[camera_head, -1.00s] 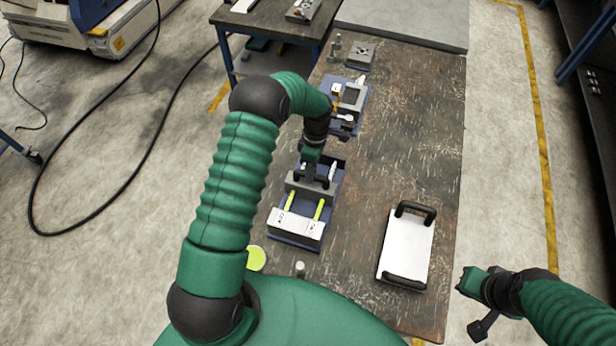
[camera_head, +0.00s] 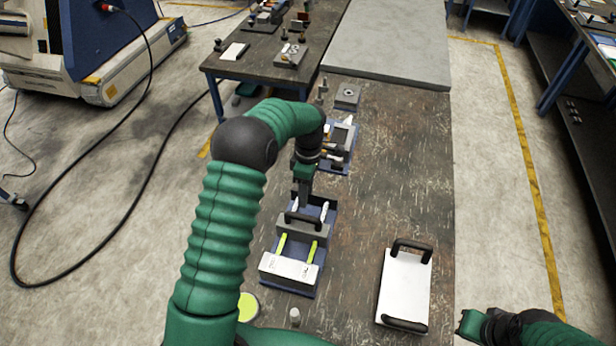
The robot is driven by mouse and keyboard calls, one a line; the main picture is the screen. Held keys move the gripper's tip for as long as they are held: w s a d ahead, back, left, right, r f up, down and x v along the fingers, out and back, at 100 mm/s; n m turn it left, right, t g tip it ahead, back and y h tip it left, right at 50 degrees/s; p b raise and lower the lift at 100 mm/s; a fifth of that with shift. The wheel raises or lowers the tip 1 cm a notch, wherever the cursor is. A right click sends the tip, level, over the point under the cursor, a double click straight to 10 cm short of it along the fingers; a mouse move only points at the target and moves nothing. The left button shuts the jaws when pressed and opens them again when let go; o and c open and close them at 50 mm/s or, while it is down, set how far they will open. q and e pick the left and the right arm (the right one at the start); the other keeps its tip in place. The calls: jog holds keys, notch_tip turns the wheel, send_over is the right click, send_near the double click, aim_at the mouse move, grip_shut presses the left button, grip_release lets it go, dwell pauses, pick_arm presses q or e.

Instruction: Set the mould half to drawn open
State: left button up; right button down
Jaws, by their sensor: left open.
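The mould stands on a blue base (camera_head: 301,293) on the dark worktable. Its grey half (camera_head: 297,229) carries a black handle (camera_head: 303,218) and sits apart from the pale front half (camera_head: 289,269). Yellow-green rods (camera_head: 281,245) bridge the gap between the halves. My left gripper (camera_head: 304,205) is open, pointing down just behind and above the black handle. Its fingers overlap the handle's far side in the picture, so contact is hard to tell. My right gripper (camera_head: 468,325) is at the lower right, off the table; its jaws do not show clearly.
A white plate with two black handles (camera_head: 404,287) lies right of the mould. A blue-based fixture (camera_head: 338,146) stands behind my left gripper. A yellow-green disc (camera_head: 247,306) and a small pale cylinder (camera_head: 295,317) are near the front. The table's right middle is clear.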

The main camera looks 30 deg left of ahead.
pick_arm(q)
notch_tip(320, 180, up, 9)
jog(key=w+b, duration=0.1)
jog(key=w, duration=0.1)
jog(key=shift+f, duration=0.15)
jog(key=s+d+f+m+t+b, duration=0.1)
jog(key=s+d+f+m+b, duration=0.1)
jog(key=s+m, duration=0.4)
jog(key=s+d+f+m+t+b, duration=0.2)
jog(key=s+d+f+m, duration=0.2)
jog(key=s+m, duration=0.3)
jog(key=s+d+f+m+t+b, duration=0.1)
jog(key=s+d+f+m+b, duration=0.1)
jog(key=s+m, duration=0.5)
notch_tip(320, 180, down, 2)
jog(key=shift+s+d+f+m+t+y, duration=0.1)
jog(key=shift+s+d+m+t+y, duration=0.2)
jog(key=shift+d, duration=0.55)
jog(key=shift+w, duration=0.15)
jog(key=shift+d, duration=0.1)
